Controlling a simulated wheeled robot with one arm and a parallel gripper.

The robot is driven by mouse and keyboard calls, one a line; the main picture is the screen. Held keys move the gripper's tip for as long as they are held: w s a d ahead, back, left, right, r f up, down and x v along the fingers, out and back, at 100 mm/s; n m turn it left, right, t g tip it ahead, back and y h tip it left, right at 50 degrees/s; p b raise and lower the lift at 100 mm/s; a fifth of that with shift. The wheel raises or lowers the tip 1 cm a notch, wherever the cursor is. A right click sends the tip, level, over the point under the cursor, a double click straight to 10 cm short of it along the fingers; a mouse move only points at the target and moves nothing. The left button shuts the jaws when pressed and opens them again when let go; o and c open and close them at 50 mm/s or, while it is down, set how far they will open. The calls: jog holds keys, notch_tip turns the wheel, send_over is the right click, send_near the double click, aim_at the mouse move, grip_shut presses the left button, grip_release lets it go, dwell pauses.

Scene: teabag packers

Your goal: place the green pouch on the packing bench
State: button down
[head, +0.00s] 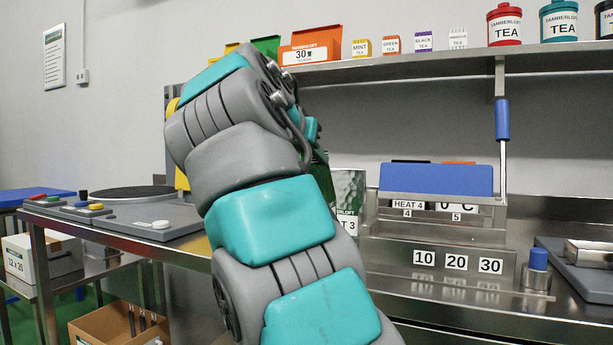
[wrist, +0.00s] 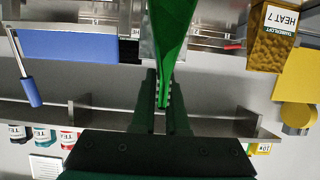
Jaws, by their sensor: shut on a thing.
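The green pouch (wrist: 174,30) is in my gripper (wrist: 164,92) in the wrist view. Its narrow end sits between the two dark fingers, which are shut on it, and its wide part reaches past the top edge of the picture. In the head view my arm hides the gripper. A dark green patch (head: 320,172) beside the arm may be part of the pouch. A steel bench (head: 185,252) runs behind my arm in the head view; I cannot tell for sure whether it is the packing bench.
A wall shelf (head: 440,62) holds cartons and tins. Grey equipment (head: 128,222) takes up the bench's left part.

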jog(key=w+a+f+p, duration=0.1)
jog(key=w+f, duration=0.3)
jog(key=w, duration=0.5)
jog(key=shift+w+a+p, duration=0.35)
jog(key=shift+a+p, duration=0.05)
jog(key=shift+p, duration=0.2)
jog(key=shift+f, duration=0.15)
jog(key=shift+f, duration=0.15)
jog(key=c, duration=0.9)
grip_release()
